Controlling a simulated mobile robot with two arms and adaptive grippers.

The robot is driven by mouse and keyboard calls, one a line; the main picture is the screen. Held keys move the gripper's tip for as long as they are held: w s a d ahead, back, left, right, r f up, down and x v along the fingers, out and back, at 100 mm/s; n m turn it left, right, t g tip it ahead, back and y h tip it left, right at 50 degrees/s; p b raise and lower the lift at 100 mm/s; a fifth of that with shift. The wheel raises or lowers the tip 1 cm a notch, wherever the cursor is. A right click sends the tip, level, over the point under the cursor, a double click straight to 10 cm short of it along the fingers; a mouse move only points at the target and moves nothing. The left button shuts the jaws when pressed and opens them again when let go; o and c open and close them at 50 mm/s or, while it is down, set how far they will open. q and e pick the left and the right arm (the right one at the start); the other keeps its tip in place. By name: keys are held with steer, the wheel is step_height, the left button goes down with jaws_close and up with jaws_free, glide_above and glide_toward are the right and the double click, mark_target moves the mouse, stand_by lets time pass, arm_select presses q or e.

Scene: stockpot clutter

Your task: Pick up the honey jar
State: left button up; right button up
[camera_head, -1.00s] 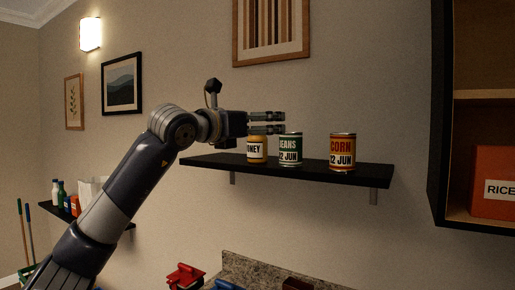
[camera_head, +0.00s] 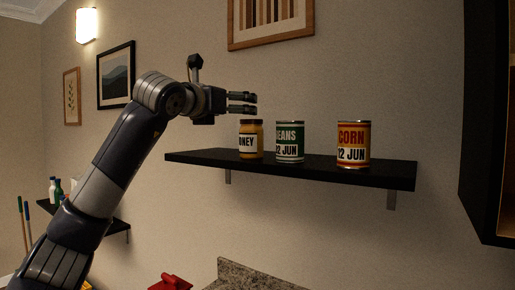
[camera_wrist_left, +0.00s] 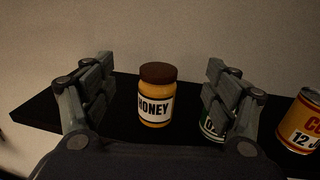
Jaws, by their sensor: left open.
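The honey jar (camera_head: 250,141), yellow with a brown lid and a white "HONEY" label, stands upright on the black wall shelf (camera_head: 200,158). My left gripper (camera_head: 254,103) is just above the jar in the head view, with its fingers apart. In the left wrist view the jar (camera_wrist_left: 156,98) shows whole between the two open fingers (camera_wrist_left: 153,100), beyond them and not touching either. The right finger covers much of the green beans can (camera_wrist_left: 208,128). My right gripper is not in view.
The green beans can (camera_head: 290,143) stands close to the right of the jar. The red and yellow corn can (camera_head: 353,146) is farther right, also visible in the wrist view (camera_wrist_left: 300,122). A cabinet (camera_head: 485,120) is at the far right. The shelf's left end is bare.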

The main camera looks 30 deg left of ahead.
arm_select(q)
steer(key=b, duration=0.6)
glide_toward(246, 132)
steer(key=w, duration=0.3)
arm_select(e)
step_height(246, 132, down, 7)
steer(key=s, duration=0.1)
arm_select(q)
steer(key=w+p, duration=0.2)
steer(key=w, duration=0.3)
steer(key=shift+w+r+p, duration=0.1)
steer(key=shift+w+p, duration=0.15)
steer(key=shift+p, duration=0.1)
steer(key=w+p, duration=0.1)
steer(key=w, duration=0.1)
steer(key=w+p, duration=0.2)
steer(key=shift+w+a+p, duration=0.1)
steer(key=shift+a+p, duration=0.1)
steer(key=shift+p, duration=0.1)
steer(key=shift+w, duration=0.45)
steer(key=shift+s, duration=0.15)
steer(key=c, duration=1.5)
arm_select(e)
step_height(246, 132, up, 7)
steer(key=shift+w+f, duration=0.2)
steer(key=shift+w, duration=0.1)
arm_select(q)
steer(key=shift+c, duration=0.2)
